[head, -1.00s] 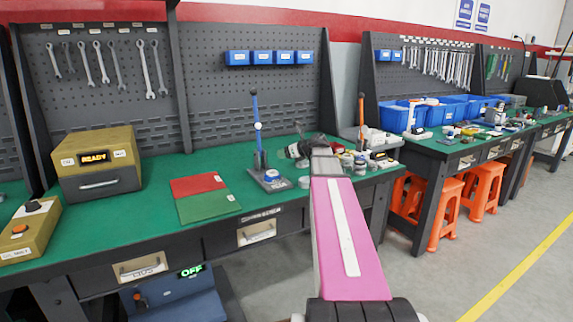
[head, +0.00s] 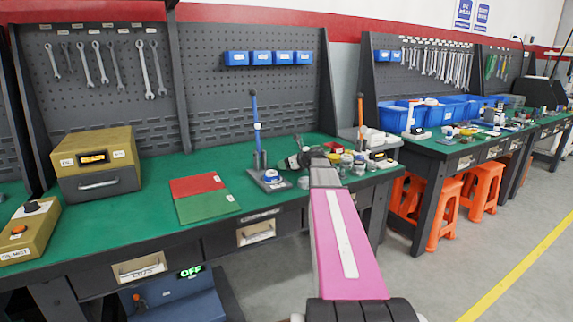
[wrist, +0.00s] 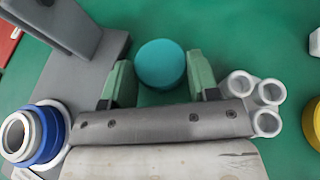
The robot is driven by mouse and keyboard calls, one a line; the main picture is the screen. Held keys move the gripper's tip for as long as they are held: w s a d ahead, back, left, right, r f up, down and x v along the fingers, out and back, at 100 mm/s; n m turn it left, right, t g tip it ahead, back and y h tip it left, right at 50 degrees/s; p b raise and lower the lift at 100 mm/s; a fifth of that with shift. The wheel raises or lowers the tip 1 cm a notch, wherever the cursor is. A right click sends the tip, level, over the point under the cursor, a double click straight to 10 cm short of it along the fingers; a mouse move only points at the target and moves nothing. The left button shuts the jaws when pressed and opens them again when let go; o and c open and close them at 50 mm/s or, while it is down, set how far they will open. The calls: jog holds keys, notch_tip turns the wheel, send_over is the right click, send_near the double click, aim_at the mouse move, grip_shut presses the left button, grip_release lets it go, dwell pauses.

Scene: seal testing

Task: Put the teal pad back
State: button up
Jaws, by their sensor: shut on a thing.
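The teal pad (wrist: 161,64) is a round disc between the two green fingers of my gripper (wrist: 160,77) in the wrist view. My gripper is shut on it, above the green table top. Any gap between the pad and the table is hard to judge. In the head view my gripper (head: 303,160) is over the right part of the bench, just right of the grey stand with a blue upright. The pad cannot be made out there.
The grey stand (wrist: 85,45) is close at upper left in the wrist view. A blue-and-white ring stack (wrist: 33,135) is at lower left, and white tubes (wrist: 254,102) are close on the right. A red-and-green mat (head: 205,205) lies left on the bench.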

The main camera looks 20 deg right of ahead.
jog(key=shift+f, duration=0.65)
jog(key=o, duration=0.7)
jog(key=shift+f, duration=0.1)
jog(key=shift+s, duration=0.1)
jog(key=shift+r, duration=0.35)
jog(key=v, duration=1.2)
jog(key=shift+r, duration=0.4)
